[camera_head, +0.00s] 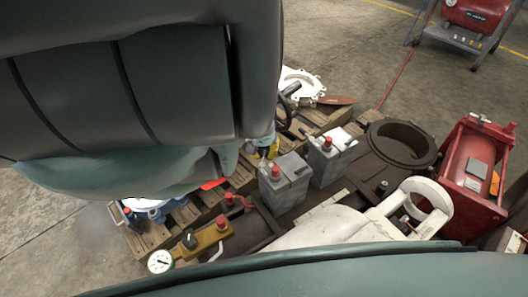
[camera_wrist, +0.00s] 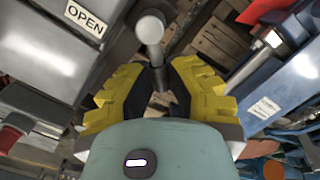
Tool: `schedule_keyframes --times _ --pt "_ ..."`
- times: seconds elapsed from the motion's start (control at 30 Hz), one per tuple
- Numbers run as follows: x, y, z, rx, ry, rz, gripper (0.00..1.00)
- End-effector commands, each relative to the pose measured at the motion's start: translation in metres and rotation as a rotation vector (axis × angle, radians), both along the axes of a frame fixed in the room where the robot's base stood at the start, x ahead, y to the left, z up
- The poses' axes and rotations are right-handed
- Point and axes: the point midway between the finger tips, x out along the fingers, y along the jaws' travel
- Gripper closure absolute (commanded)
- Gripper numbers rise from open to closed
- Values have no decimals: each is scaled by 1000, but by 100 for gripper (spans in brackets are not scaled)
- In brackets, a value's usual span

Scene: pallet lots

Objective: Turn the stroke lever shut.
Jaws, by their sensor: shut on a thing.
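The lever (camera_wrist: 150,32) is a grey metal rod with a rounded end, at the top middle of the wrist view. It runs down between the yellow fingers of my gripper (camera_wrist: 158,86), whose dark pads are closed on it. The rounded end sticks out beyond the fingers. An OPEN label (camera_wrist: 85,18) is on the grey housing to the left.
A second grey box (camera_head: 328,160) stands to the right on the wooden pallet (camera_head: 150,238). A yellow block with a gauge (camera_head: 160,262) is at the front left. A blue body (camera_wrist: 280,90) is close on the right in the wrist view.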

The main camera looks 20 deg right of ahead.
Motion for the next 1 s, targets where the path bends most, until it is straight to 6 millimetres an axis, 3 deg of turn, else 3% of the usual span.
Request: schedule_keyframes --times 0.03,0.07,0.33,0.77,1.0 --pt "-1 1 -2 1 -1 -1 100" --pt "-1 1 -2 1 -1 -1 81" --pt "0 0 -1 0 0 0 53" --pt "0 0 2 -2 5 4 52" --pt "-1 1 14 -5 10 7 52"
